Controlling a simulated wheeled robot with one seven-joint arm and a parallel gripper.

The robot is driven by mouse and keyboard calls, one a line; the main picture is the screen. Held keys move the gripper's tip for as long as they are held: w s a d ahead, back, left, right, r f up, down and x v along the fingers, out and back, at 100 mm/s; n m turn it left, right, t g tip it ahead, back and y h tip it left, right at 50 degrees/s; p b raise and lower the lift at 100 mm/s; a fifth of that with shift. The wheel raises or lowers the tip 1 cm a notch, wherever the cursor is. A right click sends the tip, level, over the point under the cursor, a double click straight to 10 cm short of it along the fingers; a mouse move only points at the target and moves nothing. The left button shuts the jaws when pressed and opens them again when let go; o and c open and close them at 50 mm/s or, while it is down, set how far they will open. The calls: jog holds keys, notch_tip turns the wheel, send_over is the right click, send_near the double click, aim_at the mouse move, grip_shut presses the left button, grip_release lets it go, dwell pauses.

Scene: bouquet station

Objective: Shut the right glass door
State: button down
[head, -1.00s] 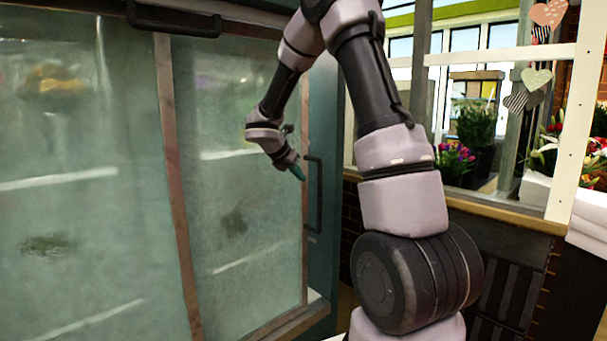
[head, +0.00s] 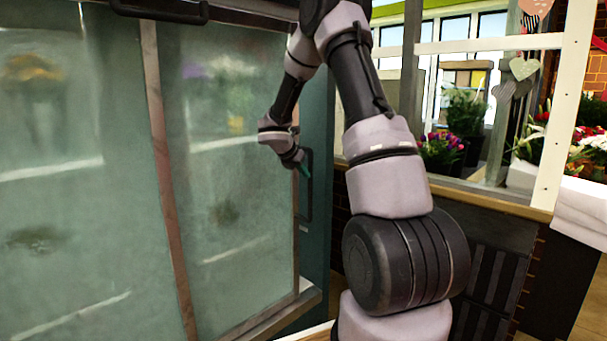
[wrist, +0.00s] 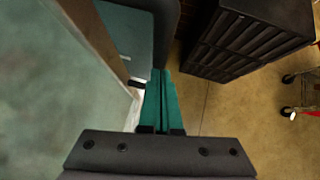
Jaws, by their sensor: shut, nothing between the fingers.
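The right glass door (head: 222,215) is a frosted pane in a brownish frame on the teal cabinet, left of my arm in the head view. A black vertical handle (head: 308,190) stands near its right edge. I cannot tell whether the door is fully seated. My gripper (head: 304,170) is shut and empty, its teal fingertips at the handle; contact is unclear. In the wrist view, my shut fingers (wrist: 160,80) point along the pane (wrist: 45,100), just right of its frame, towards a teal panel (wrist: 130,35).
A window ledge (head: 490,202) and potted flowers (head: 440,150) are on the right.

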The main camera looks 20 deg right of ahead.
jog(key=w+d, duration=0.1)
jog(key=d, duration=0.3)
jog(key=w+d, duration=0.2)
jog(key=d, duration=0.2)
jog(key=w+d, duration=0.1)
jog(key=d, duration=0.3)
jog(key=shift+w+d+r, duration=0.15)
